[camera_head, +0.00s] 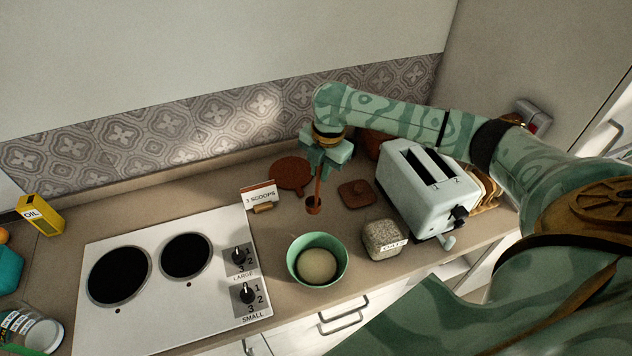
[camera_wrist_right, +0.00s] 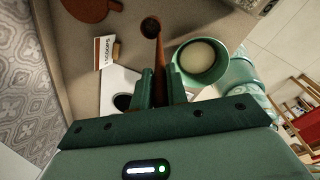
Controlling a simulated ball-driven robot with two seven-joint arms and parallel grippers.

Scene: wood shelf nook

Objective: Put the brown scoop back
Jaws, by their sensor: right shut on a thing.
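The brown scoop (camera_head: 313,206) hangs upright with its small cup down, above or at the counter just left of the square brown lid (camera_head: 356,193). I cannot tell whether the cup touches the counter. My right gripper (camera_head: 323,160) is shut on the top of the scoop's handle. In the right wrist view the scoop's cup (camera_wrist_right: 150,27) is seen from above, and its handle runs back between the fingers of my right gripper (camera_wrist_right: 161,90). My left gripper is not in view.
A green bowl (camera_head: 294,265) with pale contents stands in front of the scoop, a grey oats container (camera_head: 372,233) to its right. A toaster (camera_head: 405,190) stands further right. A "3 scoops" card (camera_head: 258,195), a round brown piece (camera_head: 293,167) and the hob (camera_head: 218,222) lie left.

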